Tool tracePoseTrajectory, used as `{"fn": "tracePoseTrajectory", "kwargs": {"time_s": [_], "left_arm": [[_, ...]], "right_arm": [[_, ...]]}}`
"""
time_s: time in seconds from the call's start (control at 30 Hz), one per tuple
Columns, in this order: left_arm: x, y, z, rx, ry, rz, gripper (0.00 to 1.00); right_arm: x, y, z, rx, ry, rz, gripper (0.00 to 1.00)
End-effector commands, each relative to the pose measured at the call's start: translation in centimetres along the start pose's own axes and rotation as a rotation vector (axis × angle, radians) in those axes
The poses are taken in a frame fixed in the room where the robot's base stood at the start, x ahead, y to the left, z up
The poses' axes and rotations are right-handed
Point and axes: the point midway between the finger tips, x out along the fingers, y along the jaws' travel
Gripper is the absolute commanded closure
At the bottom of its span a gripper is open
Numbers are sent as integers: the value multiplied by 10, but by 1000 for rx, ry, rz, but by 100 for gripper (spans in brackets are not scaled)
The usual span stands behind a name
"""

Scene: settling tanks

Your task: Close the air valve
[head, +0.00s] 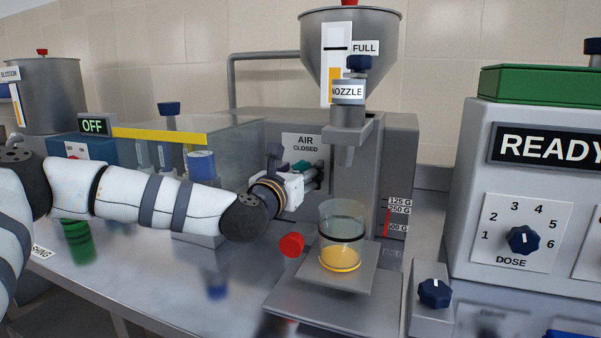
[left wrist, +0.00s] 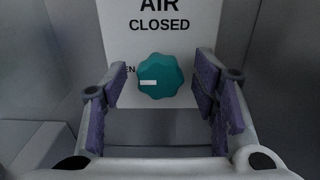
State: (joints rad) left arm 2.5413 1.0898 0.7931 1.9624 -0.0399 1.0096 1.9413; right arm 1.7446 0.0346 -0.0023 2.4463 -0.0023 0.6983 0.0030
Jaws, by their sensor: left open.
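The air valve knob (left wrist: 160,77) is teal and lobed, on a white plate (left wrist: 185,20) reading AIR and CLOSED. In the left wrist view its white mark points left, towards partly hidden lettering ending in EN. In the head view the same plate (head: 303,145) is on the grey filling machine, and the knob is mostly hidden by my gripper. My left gripper (head: 313,176) is open in front of the knob. In the left wrist view its purple finger pads (left wrist: 158,100) stand on either side of the knob, with gaps on both sides. My right gripper is not in view.
A glass (head: 342,222) with yellow content stands on a platform below the nozzle (head: 348,92). A red knob (head: 291,244) is left of it. A clear tank (head: 225,135) and a green object (head: 77,236) are near my left arm. The READY box (head: 480,150) is at right.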

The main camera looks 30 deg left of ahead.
Motion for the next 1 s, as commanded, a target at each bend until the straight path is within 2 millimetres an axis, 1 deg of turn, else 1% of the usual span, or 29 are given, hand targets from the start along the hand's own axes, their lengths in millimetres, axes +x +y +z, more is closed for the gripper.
{"fn": "tracePoseTrajectory", "kwargs": {"time_s": [0.23,0.27,0.3,0.37,0.4,0.47,0.77,1.0], "left_arm": [[2,0,0,-1,0,0,46],[2,0,0,-1,0,0,50],[2,0,0,0,0,0,59],[2,0,0,0,0,0,73],[2,0,0,0,0,0,82],[2,0,0,0,-1,0,94],[1,0,1,24,-1,0,94],[1,-1,4,154,-4,0,94]], "right_arm": [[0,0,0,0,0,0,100],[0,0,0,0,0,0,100],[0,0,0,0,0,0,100],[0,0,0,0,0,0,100],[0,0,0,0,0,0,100],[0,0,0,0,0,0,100],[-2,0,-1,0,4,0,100],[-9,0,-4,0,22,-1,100]]}}
